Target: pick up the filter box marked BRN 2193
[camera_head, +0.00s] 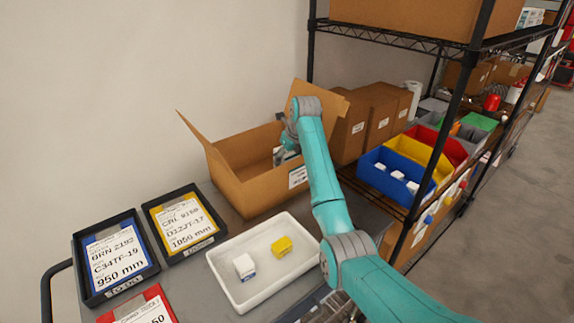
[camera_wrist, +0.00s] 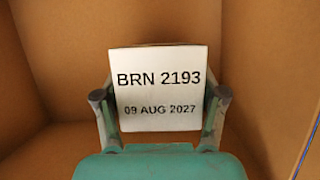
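The filter box marked BRN 2193 (camera_wrist: 160,92) fills the middle of the wrist view. Its white face also reads 09 AUG 2027 and is turned to the camera. My gripper (camera_wrist: 160,98) has one finger against each side of it and looks shut on it. In the head view my gripper (camera_head: 283,152) is inside the mouth of the open cardboard carton (camera_head: 243,189), near its back right. A small pale patch by the fingers is probably the box; most of it is hidden by the carton and arm.
A white tray (camera_head: 225,277) holds a white box (camera_head: 244,266) and a yellow box (camera_head: 282,246). Black trays with a blue card (camera_head: 117,258) and yellow card (camera_head: 184,223), and a red tray (camera_head: 150,312), lie left. A wire shelf (camera_head: 400,42) with coloured bins stands right.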

